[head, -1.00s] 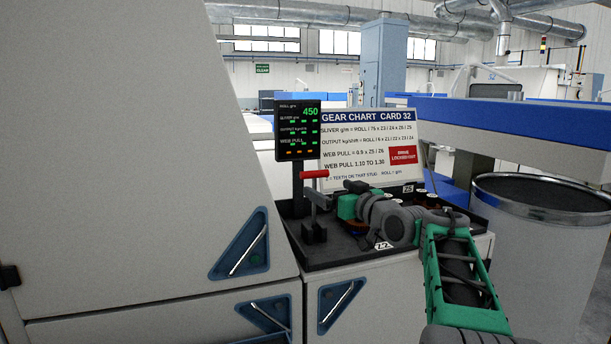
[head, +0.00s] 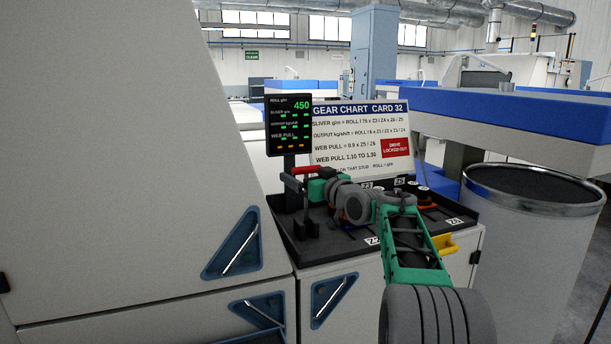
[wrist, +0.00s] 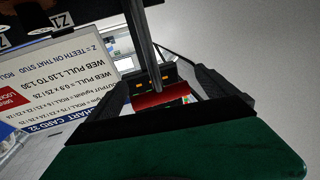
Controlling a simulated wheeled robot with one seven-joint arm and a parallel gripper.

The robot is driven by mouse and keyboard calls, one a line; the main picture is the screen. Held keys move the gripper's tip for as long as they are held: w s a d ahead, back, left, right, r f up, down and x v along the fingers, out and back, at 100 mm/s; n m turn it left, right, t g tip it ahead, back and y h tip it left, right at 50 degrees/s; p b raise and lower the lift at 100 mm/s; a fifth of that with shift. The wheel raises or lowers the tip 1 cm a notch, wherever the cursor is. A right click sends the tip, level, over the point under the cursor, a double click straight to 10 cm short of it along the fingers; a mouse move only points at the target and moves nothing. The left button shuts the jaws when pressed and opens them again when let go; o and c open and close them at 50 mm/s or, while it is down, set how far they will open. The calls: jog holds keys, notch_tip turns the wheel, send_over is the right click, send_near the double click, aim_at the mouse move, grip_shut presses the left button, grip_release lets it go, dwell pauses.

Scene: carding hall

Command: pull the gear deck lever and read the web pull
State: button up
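The gear deck lever has a red handle (head: 308,170) on a dark stand at the deck's left end. My gripper (head: 316,187) is at the handle; the arm hides part of the deck. In the wrist view the red handle (wrist: 160,101) lies between my dark fingers (wrist: 165,88), which are apart, with a gap visible on the right. The readout (head: 289,125) behind the lever shows 450 in green for roll g/m. Its sliver, output and web pull rows show only short marks, orange at the bottom.
The gear chart card (head: 355,125) gives web pull = 0.9 x Z5 / Z6, range 1.10 to 1.30, with a red drive locked-out label (head: 397,147). The deck tray (head: 340,250) holds gears and stud labels. A large can (head: 530,225) stands right; a machine panel (head: 130,150) fills the left.

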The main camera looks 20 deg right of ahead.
jog(key=c, duration=1.6)
jog(key=shift+a+f, duration=0.1)
jog(key=shift+c, duration=0.2)
